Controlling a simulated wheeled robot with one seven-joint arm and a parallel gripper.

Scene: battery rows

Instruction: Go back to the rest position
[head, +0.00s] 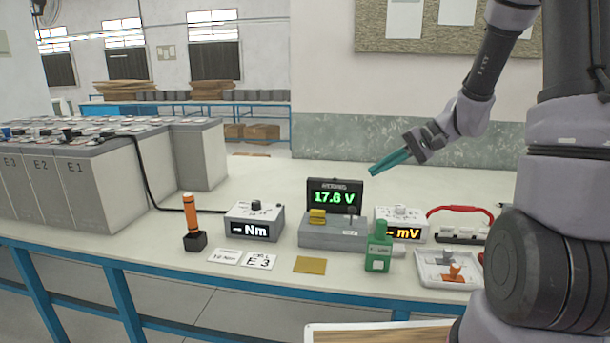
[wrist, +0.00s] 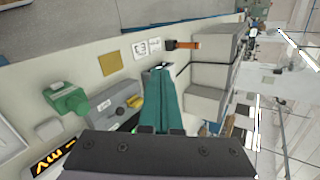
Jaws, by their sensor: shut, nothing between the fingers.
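My gripper (head: 375,170) has long teal fingers and is shut and empty. In the head view it hangs in the air above the bench, a little right of and above the black display reading 17.6 V (head: 335,196). My arm comes in from the right. In the wrist view the teal fingers (wrist: 161,72) lie together and point up the picture, over the bench.
The bench (head: 280,180) holds a grey Nm meter (head: 254,222), an orange-handled tool (head: 191,215), a green device (head: 378,250), an mV meter (head: 402,222), a white tray (head: 430,278) and a yellow plate (head: 310,265). Grey battery cells (head: 100,180) fill the left. Air around the gripper is clear.

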